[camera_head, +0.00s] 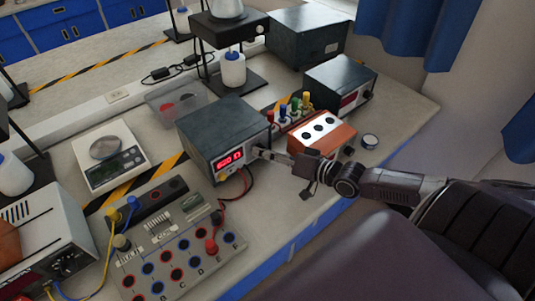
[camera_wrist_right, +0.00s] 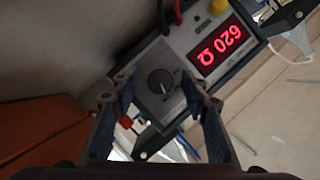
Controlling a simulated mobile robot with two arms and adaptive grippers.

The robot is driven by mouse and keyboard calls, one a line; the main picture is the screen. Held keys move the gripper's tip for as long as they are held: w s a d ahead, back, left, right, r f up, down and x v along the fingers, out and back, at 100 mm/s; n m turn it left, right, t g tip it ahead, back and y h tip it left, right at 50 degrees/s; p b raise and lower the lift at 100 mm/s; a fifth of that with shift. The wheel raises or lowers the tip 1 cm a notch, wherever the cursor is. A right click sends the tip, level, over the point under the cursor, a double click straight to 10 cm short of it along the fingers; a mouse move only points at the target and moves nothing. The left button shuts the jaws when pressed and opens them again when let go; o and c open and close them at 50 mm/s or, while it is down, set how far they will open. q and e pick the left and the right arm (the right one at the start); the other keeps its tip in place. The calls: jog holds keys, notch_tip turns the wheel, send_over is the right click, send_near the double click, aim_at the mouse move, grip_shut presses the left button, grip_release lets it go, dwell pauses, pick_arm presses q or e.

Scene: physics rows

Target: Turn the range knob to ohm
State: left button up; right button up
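The meter (camera_head: 222,122) is a dark box with a pale front panel on the bench, in the middle of the head view. Its red display (camera_head: 229,159) is lit; in the wrist view the display (camera_wrist_right: 216,50) appears upside down and reads 620 Ω. The round dark range knob (camera_wrist_right: 160,82) sits on the panel beside the display, with a pale mark on it. My right gripper (camera_wrist_right: 157,86) is open, with one finger on each side of the knob in the picture; contact cannot be told. In the head view, my right gripper (camera_head: 262,152) hides the knob. My left gripper is not in view.
An orange box (camera_head: 322,133) stands close beside my right gripper, with several coloured plugs (camera_head: 294,107) behind it. A circuit board (camera_head: 175,245) with sockets lies in front of the meter, and red and black leads (camera_head: 243,190) run between them. A scale (camera_head: 108,155) stands at left.

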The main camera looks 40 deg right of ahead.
jog(key=shift+s, duration=0.1)
jog(key=shift+s+d, duration=0.25)
jog(key=shift+s, duration=0.3)
jog(key=v, duration=0.5)
jog(key=shift+s+r, duration=0.1)
jog(key=shift+s, duration=0.25)
jog(key=shift+v, duration=2.5)
jog(key=shift+w+r, duration=0.1)
jog(key=shift+r, duration=0.05)
